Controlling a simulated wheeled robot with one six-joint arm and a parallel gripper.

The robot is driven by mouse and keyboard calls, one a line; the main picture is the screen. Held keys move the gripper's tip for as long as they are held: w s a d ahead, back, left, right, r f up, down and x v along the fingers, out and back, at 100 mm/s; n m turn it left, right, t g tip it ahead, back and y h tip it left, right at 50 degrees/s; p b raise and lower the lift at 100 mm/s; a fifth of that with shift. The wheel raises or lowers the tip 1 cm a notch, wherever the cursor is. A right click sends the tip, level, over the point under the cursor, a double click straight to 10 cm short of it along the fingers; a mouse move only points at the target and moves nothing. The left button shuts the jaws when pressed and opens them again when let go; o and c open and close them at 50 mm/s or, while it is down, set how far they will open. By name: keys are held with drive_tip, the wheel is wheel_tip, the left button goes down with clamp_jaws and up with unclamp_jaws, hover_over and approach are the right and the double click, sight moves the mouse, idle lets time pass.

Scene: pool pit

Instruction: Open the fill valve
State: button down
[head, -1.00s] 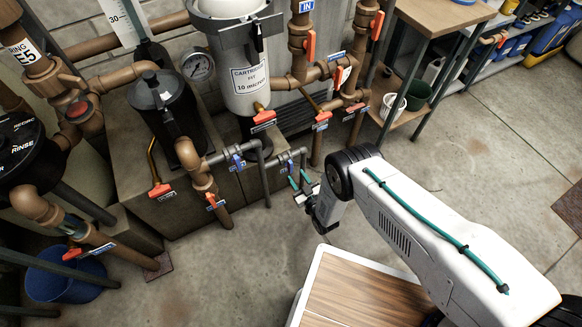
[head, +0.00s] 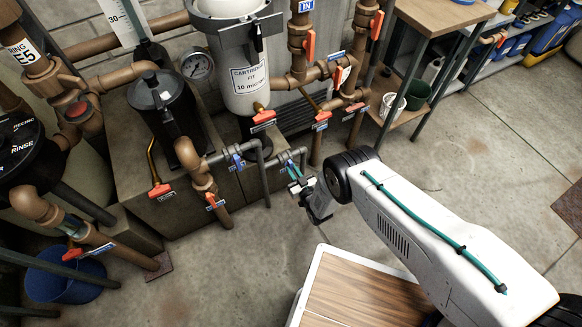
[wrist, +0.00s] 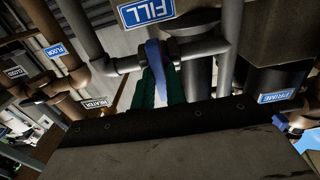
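The fill valve is a grey pipe valve with a blue lever handle (wrist: 156,58), below the blue FILL label (wrist: 145,11) in the wrist view. In the head view the valve (head: 291,163) is small and partly covered by my gripper (head: 299,186). In the wrist view the green fingers of my gripper (wrist: 160,88) stand on both sides of the blue handle, with little or no gap. The gripper looks shut on the handle.
A second blue valve handle (head: 237,160) sits on the pipe to the left. Orange-handled valves (head: 160,190) and brown pipes surround the black pump strainer (head: 165,105) and the cartridge filter (head: 240,75). A blue bucket (head: 62,280) stands lower left. The floor at right is open.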

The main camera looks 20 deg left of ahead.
drive_tip(key=n, duration=0.4)
drive_tip(key=shift+n, duration=0.3)
drive_tip(key=n, duration=1.3)
drive_tip(key=shift+n, duration=0.4)
drive_tip(key=c, duration=1.3)
unclamp_jaws()
